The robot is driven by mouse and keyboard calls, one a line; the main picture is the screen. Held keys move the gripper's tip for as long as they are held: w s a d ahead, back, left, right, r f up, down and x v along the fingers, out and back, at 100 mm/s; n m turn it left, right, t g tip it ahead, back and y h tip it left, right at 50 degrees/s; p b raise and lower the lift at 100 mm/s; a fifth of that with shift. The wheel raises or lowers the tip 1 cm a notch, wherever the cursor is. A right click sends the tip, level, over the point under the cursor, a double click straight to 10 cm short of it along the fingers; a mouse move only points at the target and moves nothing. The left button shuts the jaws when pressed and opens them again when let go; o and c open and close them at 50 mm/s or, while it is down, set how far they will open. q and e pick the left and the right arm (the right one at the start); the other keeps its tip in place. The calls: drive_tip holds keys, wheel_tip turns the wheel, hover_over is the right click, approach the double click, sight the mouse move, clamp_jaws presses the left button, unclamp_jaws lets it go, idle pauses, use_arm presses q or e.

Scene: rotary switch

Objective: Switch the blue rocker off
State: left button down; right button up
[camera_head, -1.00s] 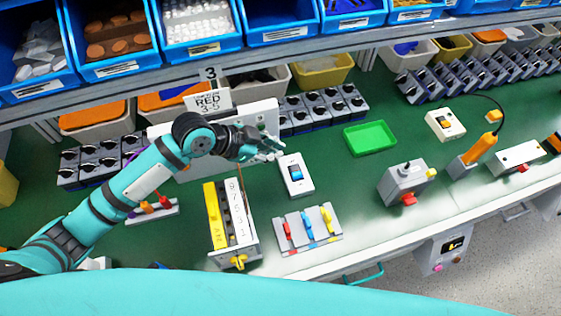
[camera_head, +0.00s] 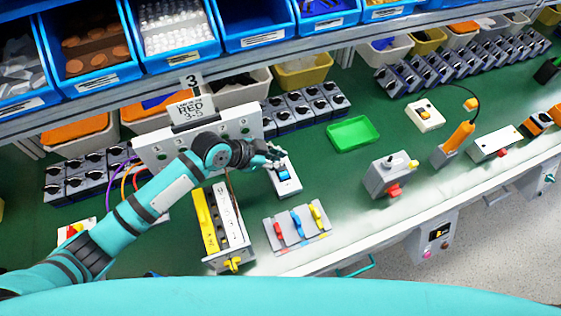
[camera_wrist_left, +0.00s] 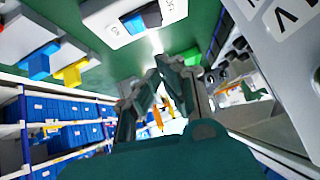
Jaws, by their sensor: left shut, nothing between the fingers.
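The blue rocker (camera_head: 284,172) sits in a white switch plate (camera_head: 293,187) on the green bench, in the middle of the head view. It also shows at the top of the left wrist view (camera_wrist_left: 143,19), and which way it is tilted I cannot tell for sure. My left gripper (camera_head: 276,154) is shut and empty, at the far end of the plate and partly covering it. In the wrist view its fingertips (camera_wrist_left: 159,66) appear apart from the rocker. My right gripper is not in view.
A panel (camera_head: 205,148) with a sign stands behind my left arm. A box with a yellow strip (camera_head: 205,222) and a plate of red, blue and yellow levers (camera_head: 298,240) lie nearer the front edge. A green tray (camera_head: 352,133) is at right, with open bench around it.

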sight(280, 171)
use_arm(q)
drive_tip(key=f, duration=0.2)
drive_tip(key=w+d+f, duration=0.1)
drive_tip(key=f, duration=0.1)
drive_tip(key=shift+p, duration=0.35)
drive_tip(key=shift+f, duration=0.65)
drive_tip(key=b, duration=0.1)
drive_tip(key=f+b, duration=0.1)
drive_tip(key=shift+w+a+f+g+b, duration=0.2)
drive_tip(key=shift+w+g+b, duration=0.1)
drive_tip(key=shift+b, duration=0.1)
drive_tip(key=shift+r+p, duration=0.35)
drive_tip(key=shift+p, duration=0.15)
drive_tip(key=shift+s, duration=0.1)
drive_tip(key=shift+s+d, duration=0.1)
